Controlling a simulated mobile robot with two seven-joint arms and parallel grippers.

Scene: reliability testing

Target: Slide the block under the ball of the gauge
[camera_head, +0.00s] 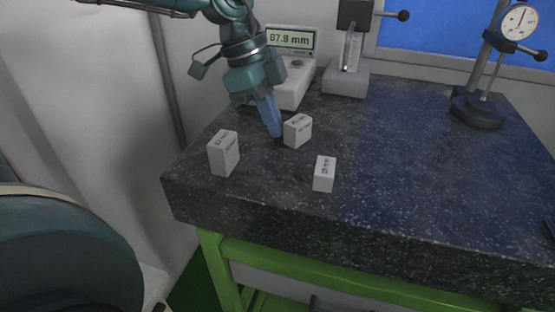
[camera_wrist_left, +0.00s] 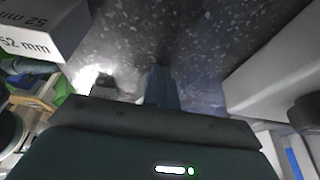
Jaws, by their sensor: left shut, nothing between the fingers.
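My left gripper (camera_head: 276,133) points down, shut and empty, its fingertips close to the left side of the middle white block (camera_head: 298,131); I cannot tell whether they touch. It also shows in the left wrist view (camera_wrist_left: 160,86). A second white block (camera_head: 223,153) stands to the left and a third (camera_head: 324,174) nearer the front edge. A block marked 52 mm (camera_wrist_left: 40,32) shows in the wrist view. A gauge stand (camera_head: 345,82) at the back carries a dark ball (camera_head: 403,15) on an arm. A dial gauge (camera_head: 521,22) at back right also has a dark ball (camera_head: 541,56). My right gripper is not in view.
A white readout unit (camera_head: 290,90) showing 87.9 mm stands behind my left gripper.

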